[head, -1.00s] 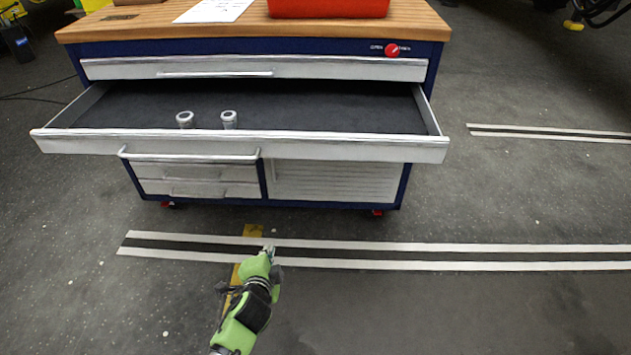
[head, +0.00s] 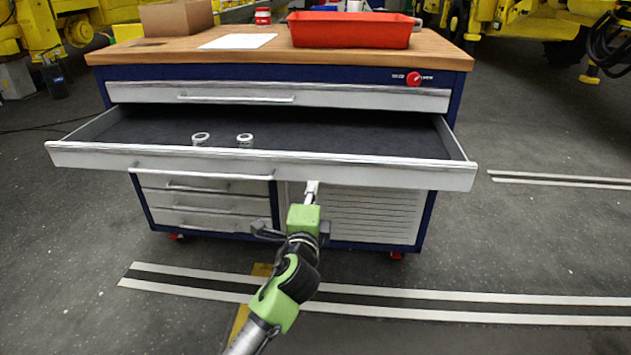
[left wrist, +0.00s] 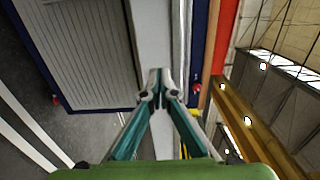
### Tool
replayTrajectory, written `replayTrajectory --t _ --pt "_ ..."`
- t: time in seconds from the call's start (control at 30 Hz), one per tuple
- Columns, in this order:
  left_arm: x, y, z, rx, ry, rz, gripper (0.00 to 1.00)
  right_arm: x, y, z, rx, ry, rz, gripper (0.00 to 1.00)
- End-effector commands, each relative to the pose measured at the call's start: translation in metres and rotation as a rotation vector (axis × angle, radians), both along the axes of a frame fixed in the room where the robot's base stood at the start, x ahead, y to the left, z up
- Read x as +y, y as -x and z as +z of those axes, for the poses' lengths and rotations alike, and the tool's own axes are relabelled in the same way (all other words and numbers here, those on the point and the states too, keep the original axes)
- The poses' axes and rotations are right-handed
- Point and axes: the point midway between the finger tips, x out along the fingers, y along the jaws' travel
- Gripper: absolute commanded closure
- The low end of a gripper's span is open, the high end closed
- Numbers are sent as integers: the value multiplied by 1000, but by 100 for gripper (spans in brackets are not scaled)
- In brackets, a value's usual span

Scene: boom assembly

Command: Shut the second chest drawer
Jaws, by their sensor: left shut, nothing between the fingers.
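The second chest drawer (head: 380,170) is pulled well out, just below the closed top drawer (head: 360,97). Its dark inside holds two small metal ring-topped parts (head: 200,139) near the front, left of centre. Its long handle (head: 215,176) is on the lower left of the front panel. My left gripper (head: 313,186) is shut and empty, its tip at the lower edge of the drawer front, right of the handle. In the left wrist view the shut fingertips (left wrist: 161,75) overlap the pale drawer front (left wrist: 153,30); contact is unclear. My right gripper is not in view.
The chest's wooden top (head: 265,58) carries a red bin (head: 350,32), a paper sheet (head: 238,41) and a cardboard box (head: 176,18). Lower drawers (head: 205,200) and a slatted panel (head: 375,213) are beneath. Striped floor lines (head: 420,306) cross open floor in front.

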Motion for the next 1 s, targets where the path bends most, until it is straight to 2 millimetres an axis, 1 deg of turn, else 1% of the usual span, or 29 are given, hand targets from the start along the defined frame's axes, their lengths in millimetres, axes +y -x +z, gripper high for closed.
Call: replayTrajectory --t 0.03,0.1,0.23,0.4,0.57,0.87,1.0 --pt "-1 -11 -1 -1 0 0 100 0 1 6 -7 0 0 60" --pt "-1 -23 -1 -1 1 0 100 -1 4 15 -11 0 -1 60" --pt "-1 -42 -2 0 0 0 100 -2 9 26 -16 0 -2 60" --pt "-2 -56 -1 0 2 0 100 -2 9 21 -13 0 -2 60" --pt "-2 -59 -1 1 2 -1 100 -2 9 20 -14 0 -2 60" --pt "-2 -59 -1 1 2 -1 100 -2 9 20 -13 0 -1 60" --pt "3 -63 -1 1 1 0 100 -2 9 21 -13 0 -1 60"
